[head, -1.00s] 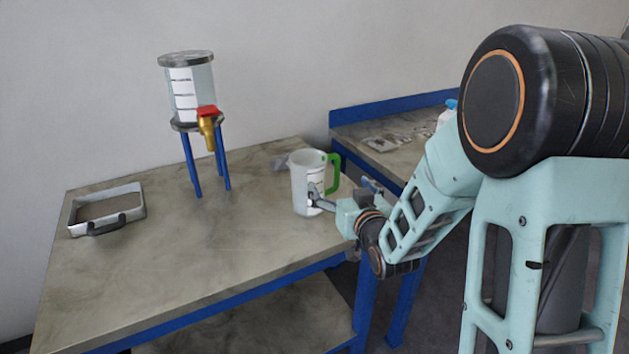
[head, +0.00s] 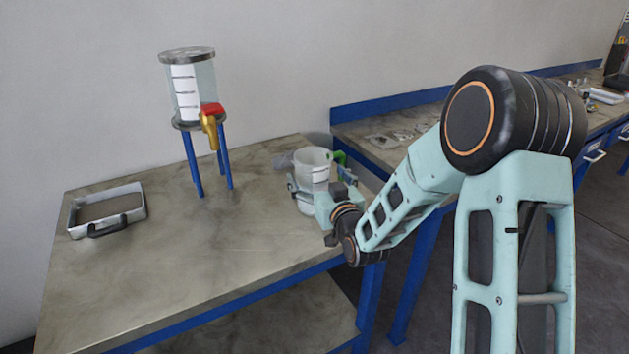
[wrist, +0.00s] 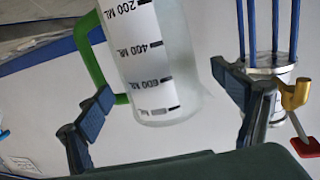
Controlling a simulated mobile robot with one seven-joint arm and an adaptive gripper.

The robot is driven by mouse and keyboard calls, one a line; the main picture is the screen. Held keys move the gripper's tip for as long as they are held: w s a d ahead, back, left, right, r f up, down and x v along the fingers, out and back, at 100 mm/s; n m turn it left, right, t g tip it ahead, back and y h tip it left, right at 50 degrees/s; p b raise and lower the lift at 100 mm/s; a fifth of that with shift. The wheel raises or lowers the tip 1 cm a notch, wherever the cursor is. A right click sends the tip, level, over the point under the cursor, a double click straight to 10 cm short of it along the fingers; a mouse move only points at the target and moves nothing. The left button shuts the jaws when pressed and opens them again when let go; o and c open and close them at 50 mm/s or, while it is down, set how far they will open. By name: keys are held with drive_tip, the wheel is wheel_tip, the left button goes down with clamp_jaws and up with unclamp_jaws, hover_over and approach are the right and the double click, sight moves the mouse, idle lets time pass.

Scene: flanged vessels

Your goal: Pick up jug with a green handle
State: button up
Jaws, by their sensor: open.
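The jug (head: 313,166) is clear with a white measuring scale and a green handle (head: 341,159) on its right side. It stands upright near the right edge of the workbench. My gripper (head: 318,183) is at the jug's near side, hiding part of its body. In the wrist view the jug (wrist: 150,60) lies between my two open fingers, and the green handle (wrist: 88,52) is beside the left finger. A gap shows between the jug and the right finger. Whether the left finger touches the handle, I cannot tell.
A clear vessel with a red-handled brass tap (head: 208,122) stands on a blue-legged stand at the back. A metal tray (head: 108,211) with a dark handle lies at the left. The workbench's middle (head: 190,250) is clear.

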drive_tip(key=shift+x, duration=1.7)
drive_tip(key=shift+r, duration=0.1)
drive_tip(key=shift+w, duration=0.1)
drive_tip(key=c, duration=1.4)
